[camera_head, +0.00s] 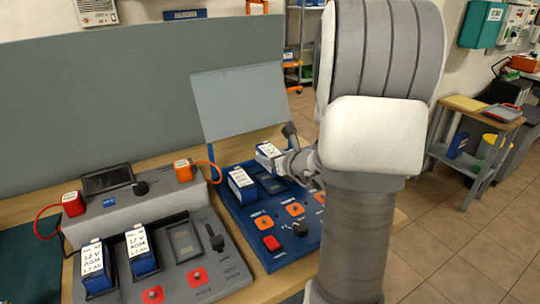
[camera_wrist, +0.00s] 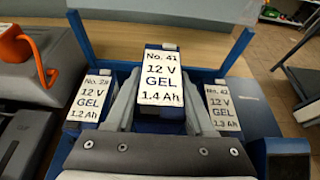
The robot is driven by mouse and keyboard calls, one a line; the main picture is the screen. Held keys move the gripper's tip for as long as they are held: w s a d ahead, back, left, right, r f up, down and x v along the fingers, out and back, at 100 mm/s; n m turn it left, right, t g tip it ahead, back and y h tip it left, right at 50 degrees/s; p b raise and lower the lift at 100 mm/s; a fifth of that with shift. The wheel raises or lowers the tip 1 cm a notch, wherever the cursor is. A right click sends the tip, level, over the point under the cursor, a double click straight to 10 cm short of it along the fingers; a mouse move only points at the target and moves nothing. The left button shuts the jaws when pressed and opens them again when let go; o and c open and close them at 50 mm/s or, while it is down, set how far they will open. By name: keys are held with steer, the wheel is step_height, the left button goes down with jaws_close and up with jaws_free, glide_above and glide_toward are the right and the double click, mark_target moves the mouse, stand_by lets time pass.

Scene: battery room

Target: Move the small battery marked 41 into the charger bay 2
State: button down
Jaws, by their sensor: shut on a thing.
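The small battery marked 41 (camera_wrist: 162,75) is blue with a white label reading "No. 41, 12 V GEL, 1.4 Ah". My gripper (camera_wrist: 160,112) is shut on it, one grey finger on each side. In the head view the held battery (camera_head: 267,151) is over the back part of the blue charger (camera_head: 246,221), behind a dark, empty-looking bay (camera_head: 271,184). Whether its underside touches anything is hidden. One battery (camera_wrist: 90,98) stands in a bay to its left, another (camera_wrist: 222,107) to its right. My arm hides the charger's right side in the head view.
A grey charger (camera_head: 230,285) at the left holds two batteries (camera_head: 95,266) (camera_head: 140,251), with red and orange clamps (camera_head: 73,204) (camera_head: 183,170) behind. A pale upright panel (camera_head: 240,100) stands behind the blue charger. Neighbouring batteries leave narrow side room around the held one.

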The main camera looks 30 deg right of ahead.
mark_target(271, 183)
steer(key=shift+f+b, duration=1.35)
steer(key=shift+f, duration=0.8)
steer(key=shift+b, duration=0.4)
steer(key=shift+f+b, duration=0.55)
steer(key=shift+b, duration=0.1)
steer(key=c, duration=0.6)
jaws_free()
steer(key=shift+o, duration=0.3)
steer(key=shift+f, duration=0.1)
steer(key=shift+s, duration=0.1)
